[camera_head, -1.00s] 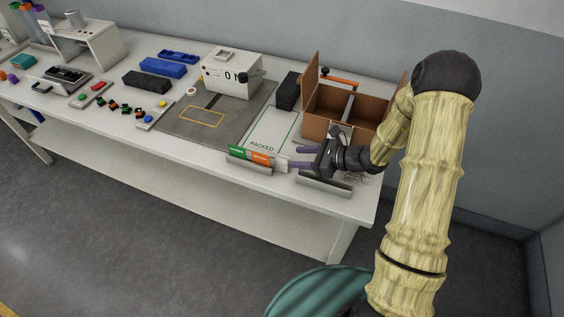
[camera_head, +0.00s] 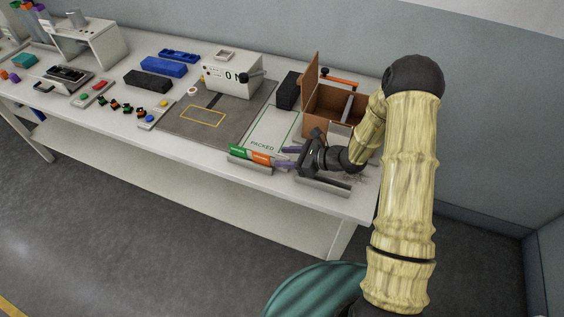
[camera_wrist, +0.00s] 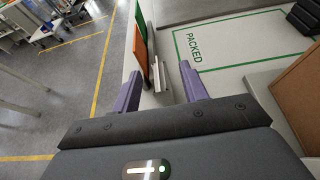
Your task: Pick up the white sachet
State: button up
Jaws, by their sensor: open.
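My gripper (camera_head: 286,158) is open with purple fingers, at the right end of a low grey rack (camera_head: 251,167) on the table's front edge. In the wrist view my gripper (camera_wrist: 160,90) has a pale upright edge, seemingly the white sachet (camera_wrist: 157,68), just beyond and between its fingertips. I cannot tell whether they touch. In the head view the fingers largely hide this sachet. A green sachet (camera_head: 237,151) and an orange sachet (camera_head: 261,158) stand in the same rack; the orange one (camera_wrist: 140,48) is close past the left finger in the wrist view.
A flat area marked PACKED (camera_head: 268,131) lies behind the rack. An open cardboard box (camera_head: 322,112) stands behind my gripper. A second grey holder (camera_head: 322,186) sits at the front edge below my wrist. A black block (camera_head: 288,91) stands left of the box.

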aim_at(287, 158)
jog(key=shift+c, duration=0.2)
grip_shut()
notch_tip(287, 158, up, 10)
jog(key=b, duration=0.1)
dwell(0.5)
dwell(0.6)
